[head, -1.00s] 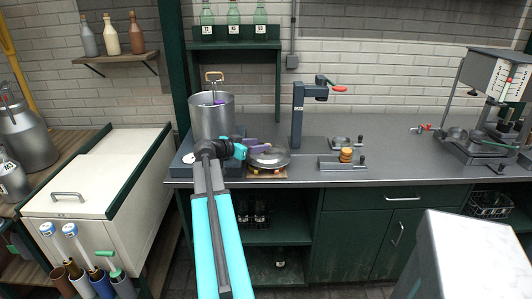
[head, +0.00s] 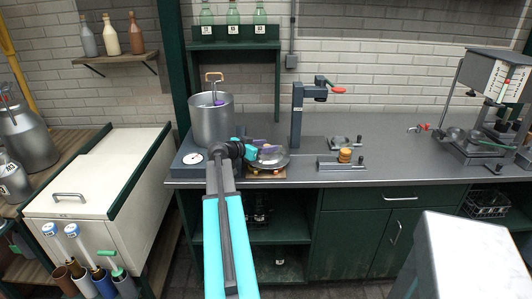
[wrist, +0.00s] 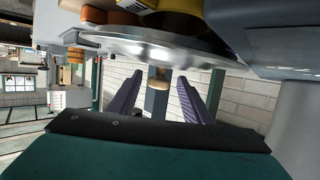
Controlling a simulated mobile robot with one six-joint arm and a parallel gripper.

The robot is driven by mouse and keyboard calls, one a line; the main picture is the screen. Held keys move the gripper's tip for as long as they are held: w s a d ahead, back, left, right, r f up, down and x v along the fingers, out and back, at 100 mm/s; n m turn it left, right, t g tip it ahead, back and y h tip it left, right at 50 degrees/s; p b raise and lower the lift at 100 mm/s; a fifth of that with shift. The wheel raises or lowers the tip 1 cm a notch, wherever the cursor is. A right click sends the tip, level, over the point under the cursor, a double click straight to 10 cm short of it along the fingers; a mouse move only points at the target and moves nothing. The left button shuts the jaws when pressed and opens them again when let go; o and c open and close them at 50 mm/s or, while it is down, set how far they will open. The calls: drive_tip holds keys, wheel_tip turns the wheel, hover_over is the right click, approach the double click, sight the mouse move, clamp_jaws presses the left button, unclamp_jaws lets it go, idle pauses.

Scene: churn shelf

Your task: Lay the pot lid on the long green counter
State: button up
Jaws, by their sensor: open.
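The pot lid (head: 272,161) is a shallow round metal disc near the front left of the long green counter (head: 385,162), resting on a small wooden block (head: 267,173). My gripper (head: 266,146) has purple fingers and is just above the lid. In the wrist view, the lid (wrist: 150,45) fills the top of the picture, seemingly upside down. Its light wooden knob (wrist: 159,84) shows between the open, empty purple fingers (wrist: 160,97). Whether a finger touches the knob cannot be told.
A tall metal pot (head: 212,120) stands on a dial scale (head: 188,172) left of the lid. A dark upright press (head: 298,115) and small fixtures (head: 344,157) stand to the right. Bare grey counter lies beyond, before a balance scale (head: 485,135).

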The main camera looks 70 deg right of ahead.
sight(266, 145)
idle(0.4)
clamp_jaws()
drive_tip(key=shift+r, duration=0.15)
drive_tip(key=shift+r+b, duration=1)
drive_tip(key=shift+r, duration=3.9)
